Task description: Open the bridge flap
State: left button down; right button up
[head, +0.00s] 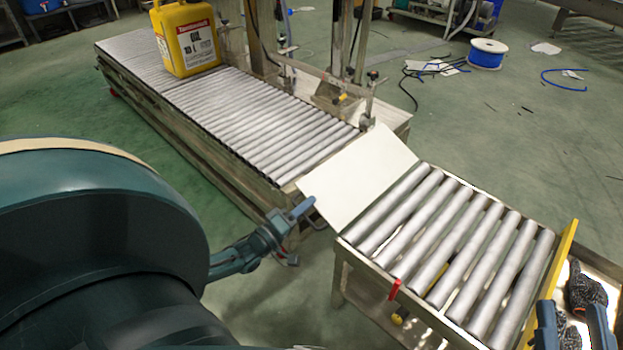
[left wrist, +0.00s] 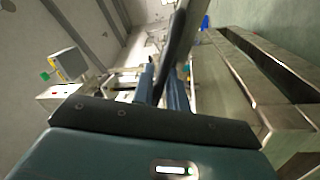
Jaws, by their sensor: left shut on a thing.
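The bridge flap (head: 360,178) is a pale flat plate between the long roller conveyor (head: 240,105) and the short roller table (head: 455,245). One long edge lies along the short table's first roller; the other reaches over the end of the long conveyor in the head view. I cannot tell its exact tilt. My left gripper (head: 305,206) is at the flap's near left edge, shut on it. In the left wrist view, a dark thin edge stands between the left fingers (left wrist: 163,88). My right gripper (head: 571,330) is open at the lower right, its fingers apart.
A yellow canister (head: 186,40) stands on the long conveyor. The short table has a red clip (head: 394,289) and a yellow end board (head: 563,262). Dark gloves (head: 586,290) lie beyond the board. A blue cable spool (head: 487,53) sits on the floor behind.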

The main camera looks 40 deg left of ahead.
pick_arm(q)
jog(key=shift+d+f+n, duration=0.15)
jog(key=shift+f+n, duration=0.25)
jog(key=shift+n, duration=0.2)
pick_arm(e)
jog(key=shift+w+r+n+t+y, duration=0.3)
jog(key=shift+w+r+y, duration=0.1)
jog(key=shift+w+r, duration=0.15)
pick_arm(q)
jog(key=c, duration=1.6)
grip_release()
jog(key=shift+o, duration=0.4)
jog(key=shift+r, duration=0.1)
pick_arm(e)
jog(key=shift+s, duration=0.1)
pick_arm(q)
jog(key=shift+a, duration=0.25)
